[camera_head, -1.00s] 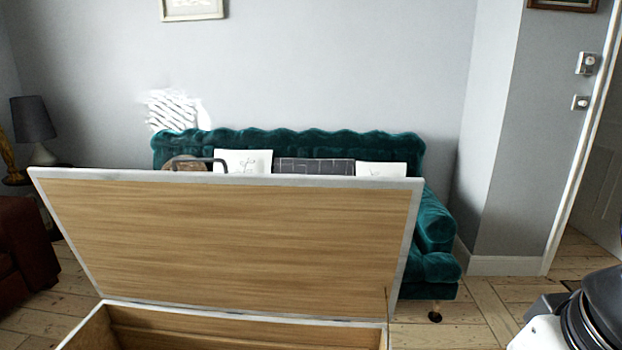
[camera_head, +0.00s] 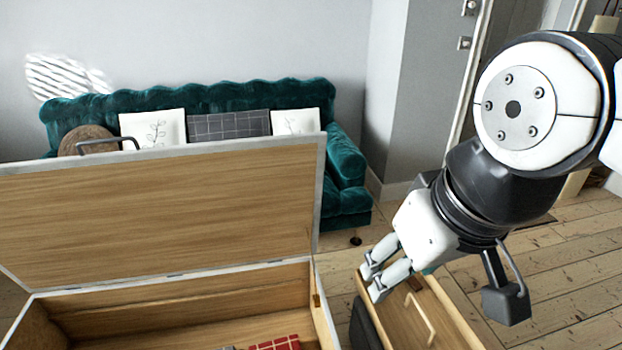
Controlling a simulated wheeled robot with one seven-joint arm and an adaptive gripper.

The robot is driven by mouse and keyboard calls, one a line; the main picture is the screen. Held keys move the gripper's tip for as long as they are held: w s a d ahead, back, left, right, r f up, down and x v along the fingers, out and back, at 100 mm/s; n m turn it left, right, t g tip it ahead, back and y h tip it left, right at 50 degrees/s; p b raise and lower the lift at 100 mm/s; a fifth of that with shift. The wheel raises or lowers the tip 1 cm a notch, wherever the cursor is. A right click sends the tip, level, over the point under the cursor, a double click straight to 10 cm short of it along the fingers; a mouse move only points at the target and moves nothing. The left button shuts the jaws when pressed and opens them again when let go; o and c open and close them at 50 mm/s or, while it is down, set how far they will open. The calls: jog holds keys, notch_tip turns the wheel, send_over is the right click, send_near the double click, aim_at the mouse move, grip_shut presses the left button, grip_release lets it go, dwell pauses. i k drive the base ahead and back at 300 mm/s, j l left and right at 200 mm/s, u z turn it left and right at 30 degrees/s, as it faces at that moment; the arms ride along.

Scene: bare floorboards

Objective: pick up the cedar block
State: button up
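I cannot pick out a cedar block for certain. An open wooden chest (camera_head: 180,282) stands at the front left, its lid raised, and part of its inside shows. My gripper (camera_head: 373,281) points down and left, just right of the chest and outside it. Its two fingers lie close side by side in this view; how far apart they are is unclear. I see nothing held between them. Below and behind the gripper is a light wooden box or drawer-like piece (camera_head: 441,322) with a pale handle-like shape, partly covered by my gripper.
A red checked item (camera_head: 275,343) lies in the chest at the bottom edge, cut off. The raised lid (camera_head: 165,210) blocks the view behind it. A green sofa (camera_head: 345,168) with cushions stands against the wall. Bare floorboards (camera_head: 560,265) lie open at the right.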

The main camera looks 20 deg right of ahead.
aim_at(414, 282)
jog(key=l+z, duration=0.1)
jog(key=z, duration=0.8)
jog(key=l+u, duration=0.25)
jog(key=l, duration=0.45)
jog(key=i, duration=0.05)
